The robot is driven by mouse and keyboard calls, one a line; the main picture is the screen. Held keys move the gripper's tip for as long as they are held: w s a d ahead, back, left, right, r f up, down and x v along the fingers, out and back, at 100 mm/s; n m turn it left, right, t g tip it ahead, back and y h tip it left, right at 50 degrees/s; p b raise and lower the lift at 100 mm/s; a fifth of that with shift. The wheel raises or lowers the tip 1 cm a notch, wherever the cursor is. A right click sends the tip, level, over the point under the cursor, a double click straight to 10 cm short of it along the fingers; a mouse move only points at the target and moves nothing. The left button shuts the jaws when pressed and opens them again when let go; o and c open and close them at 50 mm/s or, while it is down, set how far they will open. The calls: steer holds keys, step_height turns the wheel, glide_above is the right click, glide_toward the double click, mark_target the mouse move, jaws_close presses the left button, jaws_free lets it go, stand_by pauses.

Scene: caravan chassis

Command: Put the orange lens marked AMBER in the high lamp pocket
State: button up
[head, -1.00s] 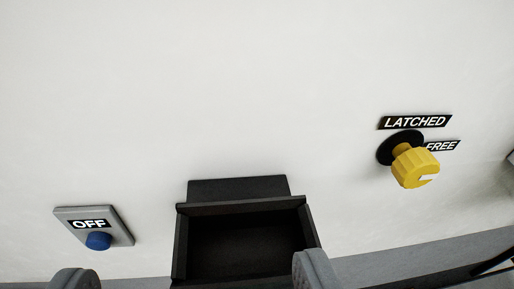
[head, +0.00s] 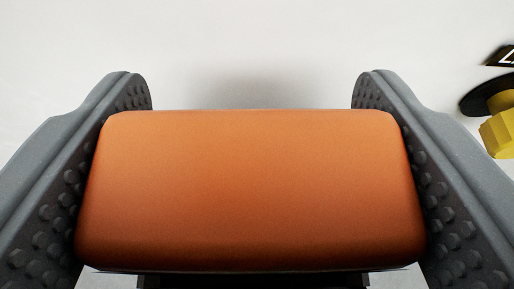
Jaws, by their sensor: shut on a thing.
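An orange lens (head: 250,190) fills the middle of the head view. It is a rounded rectangular block, and no marking shows on the side facing me. My gripper (head: 251,100) is shut on it, with one grey studded finger against each short end. A dark edge (head: 250,281) shows just below the lens; it may be the black pocket, mostly hidden behind the lens. I cannot tell whether the lens touches it.
A white wall (head: 250,40) stands close behind the lens, with a soft shadow on it. A yellow knob (head: 499,132) on a black disc is at the right edge, beside part of a black label (head: 501,56). The wall above the lens is clear.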

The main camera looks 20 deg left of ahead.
steer(key=shift+s+f, duration=0.15)
steer(key=shift+f, duration=1.2)
steer(key=o, duration=1)
